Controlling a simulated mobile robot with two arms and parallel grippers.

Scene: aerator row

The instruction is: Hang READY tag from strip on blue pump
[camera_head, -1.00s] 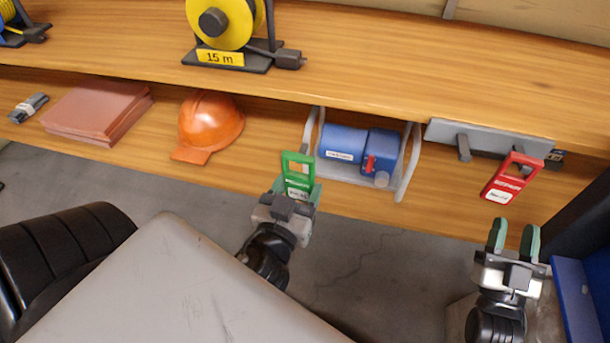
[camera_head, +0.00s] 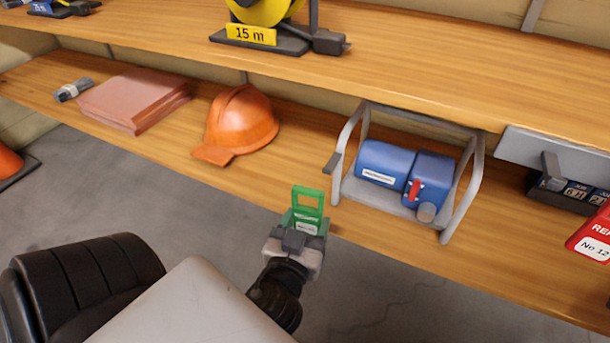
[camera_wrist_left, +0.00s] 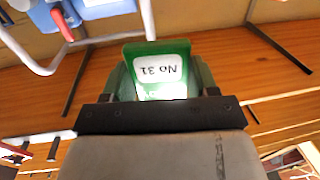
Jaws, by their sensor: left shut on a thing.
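My left gripper (camera_head: 298,236) is shut on a green tag (camera_head: 308,204) with an open frame at its top. In the left wrist view the tag (camera_wrist_left: 160,72) shows a white label reading "No 31", upside down. The blue pump (camera_head: 398,175) sits in a grey tube frame (camera_head: 468,190) on the lower shelf, right of and beyond the tag. It has a red lever. A short peg (camera_head: 333,163) sticks out at the frame's left side. The tag is apart from the frame. The grey strip (camera_head: 530,150) is at the right edge. My right gripper is out of view.
A red tag (camera_head: 595,235) labelled "No 12" is cut off at the right edge. An orange helmet (camera_head: 240,122) and brown sheets (camera_head: 133,98) lie left on the lower shelf (camera_head: 290,175). A yellow reel stands on the upper shelf (camera_head: 400,50). Open floor lies in front.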

